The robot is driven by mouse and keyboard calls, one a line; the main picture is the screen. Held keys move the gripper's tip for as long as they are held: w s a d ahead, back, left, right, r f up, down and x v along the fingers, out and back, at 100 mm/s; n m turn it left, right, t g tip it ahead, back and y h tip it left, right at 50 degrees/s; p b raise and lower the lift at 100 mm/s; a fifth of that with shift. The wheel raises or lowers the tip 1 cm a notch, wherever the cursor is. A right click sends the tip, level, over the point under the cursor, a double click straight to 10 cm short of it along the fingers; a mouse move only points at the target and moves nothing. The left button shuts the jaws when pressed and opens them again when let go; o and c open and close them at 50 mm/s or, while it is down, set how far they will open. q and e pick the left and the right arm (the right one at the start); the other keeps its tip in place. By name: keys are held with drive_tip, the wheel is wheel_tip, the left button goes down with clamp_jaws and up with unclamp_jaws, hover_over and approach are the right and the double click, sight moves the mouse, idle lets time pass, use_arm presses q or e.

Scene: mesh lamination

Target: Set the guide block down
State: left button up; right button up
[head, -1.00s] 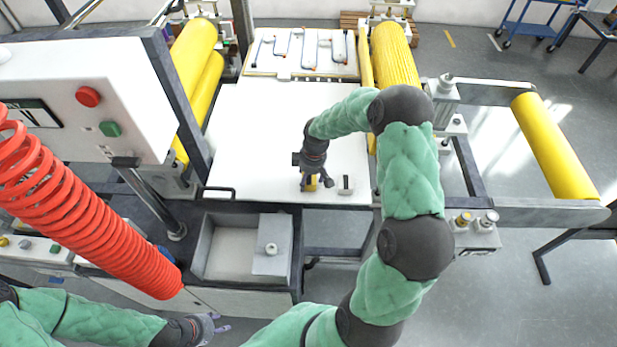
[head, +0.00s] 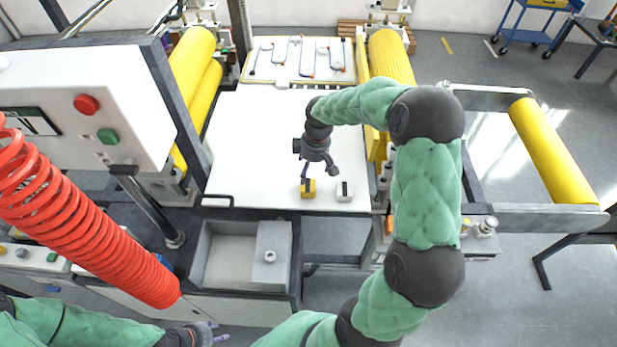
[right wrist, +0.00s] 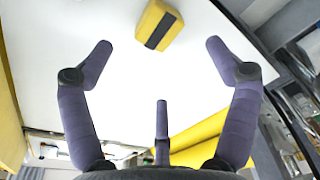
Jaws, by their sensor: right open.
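A yellow block with a dark stripe (head: 308,189), which I take as the guide block, sits on the white table (head: 262,150) near its front edge. It also shows in the right wrist view (right wrist: 160,25), beyond the fingertips and apart from them. My right gripper (head: 319,172) is open and empty, just above and behind the block. Its spread fingers also show in the right wrist view (right wrist: 157,60). My left gripper (head: 217,333) is low at the bottom of the head view, away from the table; its finger opening is too small to tell.
A grey tray with a lid (head: 224,255) is in front of the table. Yellow rollers (head: 392,58) flank the table. A red coiled hose (head: 90,220) hangs at left. The table's middle is clear.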

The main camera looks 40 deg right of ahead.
drive_tip(key=shift+s+d+r, duration=0.1)
drive_tip(key=shift+r, duration=1.35)
